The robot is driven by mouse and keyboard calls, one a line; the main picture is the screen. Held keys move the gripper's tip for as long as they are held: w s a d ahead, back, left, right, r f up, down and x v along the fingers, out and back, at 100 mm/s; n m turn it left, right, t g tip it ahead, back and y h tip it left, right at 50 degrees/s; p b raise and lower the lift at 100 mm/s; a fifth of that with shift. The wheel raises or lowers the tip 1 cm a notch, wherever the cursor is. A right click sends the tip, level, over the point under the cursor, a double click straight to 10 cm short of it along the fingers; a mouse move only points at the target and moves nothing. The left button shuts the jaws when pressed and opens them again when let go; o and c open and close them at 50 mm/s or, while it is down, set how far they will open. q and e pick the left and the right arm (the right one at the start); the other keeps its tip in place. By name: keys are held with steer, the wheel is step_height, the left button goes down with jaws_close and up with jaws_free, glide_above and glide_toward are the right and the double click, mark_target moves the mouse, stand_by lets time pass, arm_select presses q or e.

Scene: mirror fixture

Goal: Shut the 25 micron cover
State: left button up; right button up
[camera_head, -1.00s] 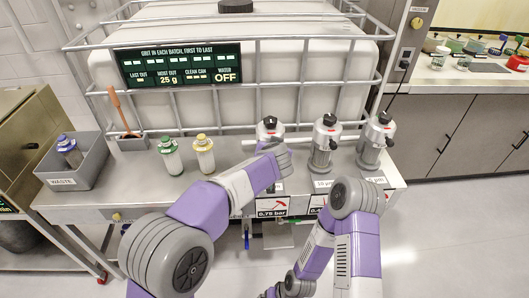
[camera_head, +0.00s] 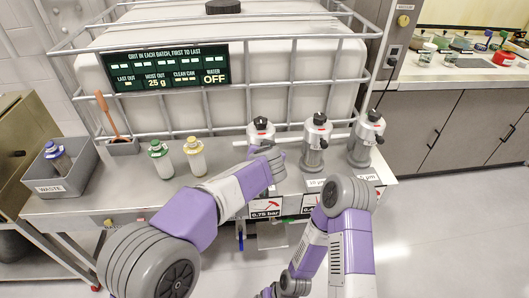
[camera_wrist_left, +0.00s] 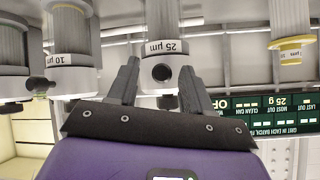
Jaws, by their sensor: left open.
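The 25 micron housing is the left of three grey metal housings on the bench. Its cover (camera_head: 261,129), with a dark knob on top, shows just beyond my left gripper (camera_head: 270,155), which hides the lower part. In the left wrist view, seen upside down, the 25 µm label sits on a white band and the cover (camera_wrist_left: 172,75) with a round black part lies between the two dark fingers. My left gripper (camera_wrist_left: 158,88) is open, one finger on each side. I cannot tell whether the fingers touch it or whether the cover is fully closed.
The 10 µm housing (camera_head: 316,140) and 5 µm housing (camera_head: 365,145) stand close to the right. Green-capped (camera_head: 162,162) and yellow-capped (camera_head: 195,160) bottles stand left. A grey waste bin (camera_head: 68,183) is at the far left. A caged white tank (camera_head: 290,70) stands behind.

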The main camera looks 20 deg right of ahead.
arm_select(q)
steer(key=v, duration=0.5)
steer(key=shift+s, duration=0.1)
arm_select(e)
steer(key=shift+r, duration=0.2)
arm_select(q)
steer(key=s+a+f+g+p, duration=0.2)
steer(key=a+f, duration=0.2)
steer(key=f, duration=0.4)
steer(key=s+a+f+n+g+p, duration=0.1)
steer(key=s+a+f+g, duration=0.2)
steer(key=f, duration=0.4)
steer(key=a+f+g+p, duration=0.2)
steer(key=a+f, duration=0.4)
steer(key=f, duration=0.2)
steer(key=s+a+f+n+g+p, duration=0.1)
steer(key=s+a+f, duration=0.4)
steer(key=s, duration=0.5)
steer(key=s+a+f+n+g+h+p, duration=0.1)
steer(key=s+a+f+n+p, duration=0.2)
steer(key=s, duration=0.7)
steer(key=a+f+n, duration=0.2)
steer(key=a+n, duration=0.1)
steer(key=a, duration=0.1)
steer(key=shift+s+a+g+h, duration=0.3)
steer(key=shift+s+a, duration=0.05)
arm_select(e)
step_height(320, 180, up, 9)
